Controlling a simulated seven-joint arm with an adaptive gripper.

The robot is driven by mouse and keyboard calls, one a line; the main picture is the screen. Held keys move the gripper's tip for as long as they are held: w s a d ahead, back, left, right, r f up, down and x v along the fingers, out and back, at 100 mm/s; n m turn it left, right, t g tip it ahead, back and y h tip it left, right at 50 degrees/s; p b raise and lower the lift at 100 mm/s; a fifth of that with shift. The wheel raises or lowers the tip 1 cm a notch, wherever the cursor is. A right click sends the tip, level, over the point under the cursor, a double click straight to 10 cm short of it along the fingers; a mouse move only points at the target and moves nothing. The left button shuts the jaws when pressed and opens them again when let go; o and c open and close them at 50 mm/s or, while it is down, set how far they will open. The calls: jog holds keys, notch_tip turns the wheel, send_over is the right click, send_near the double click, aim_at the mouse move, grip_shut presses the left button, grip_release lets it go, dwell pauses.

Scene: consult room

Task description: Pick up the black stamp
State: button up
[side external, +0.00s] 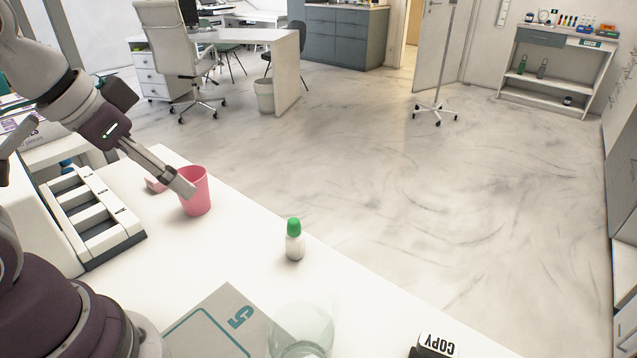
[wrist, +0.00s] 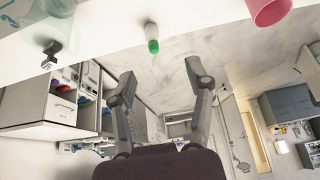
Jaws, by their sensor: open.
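The black stamp (side external: 425,352) lies at the bottom edge of the side view, partly cut off, with a white face reading "COPY". In the wrist view, a small black object that looks like the stamp (wrist: 51,49) is at the upper left on the white table. My gripper (side external: 187,190) is open and empty above the table, overlapping the pink cup in the side view. In the wrist view, my gripper's fingers (wrist: 160,80) are spread apart, with the stamp well to their left.
The pink cup (side external: 196,200) and a white bottle with green cap (side external: 294,240) stand on the white table (side external: 230,250). A clear glass vessel (side external: 302,325) stands near the stamp, beside a grey printed folder (side external: 225,325). A slotted holder (side external: 95,220) is at left.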

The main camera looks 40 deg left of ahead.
jog(key=m+g+h, duration=0.4)
jog(key=m+g, duration=0.1)
jog(key=m, duration=1.1)
send_near(434, 342)
jog(key=f, duration=0.1)
jog(key=x, duration=1)
jog(key=shift+d+r, duration=0.1)
jog(key=shift+n, duration=0.3)
grip_shut()
